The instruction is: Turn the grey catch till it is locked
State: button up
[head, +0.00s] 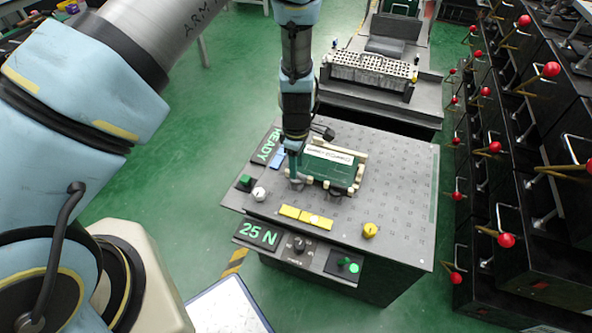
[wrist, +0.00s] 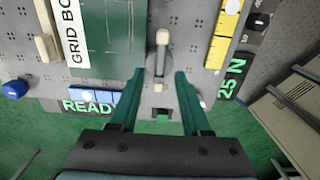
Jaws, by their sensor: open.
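A grey catch (wrist: 160,62) with a pale rounded end shows in the wrist view, mounted on the grey perforated table top beside a green board (wrist: 112,35) lettered "GRID BO". My gripper (wrist: 159,78) has two green fingers, spread apart, with the catch between and just past their tips. I see a gap on each side and no clear contact. In the head view my gripper (head: 296,180) points down at the near left corner of the green board (head: 325,168). The catch is mostly hidden there by the fingers.
Pale pegs surround the board. Displays read "READY" (head: 266,145) and "25 N" (head: 258,235). Black racks with red-knobbed levers (head: 505,240) stand right.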

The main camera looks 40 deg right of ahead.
aim_at(299, 177)
jog(key=shift+f, duration=1.45)
grip_shut()
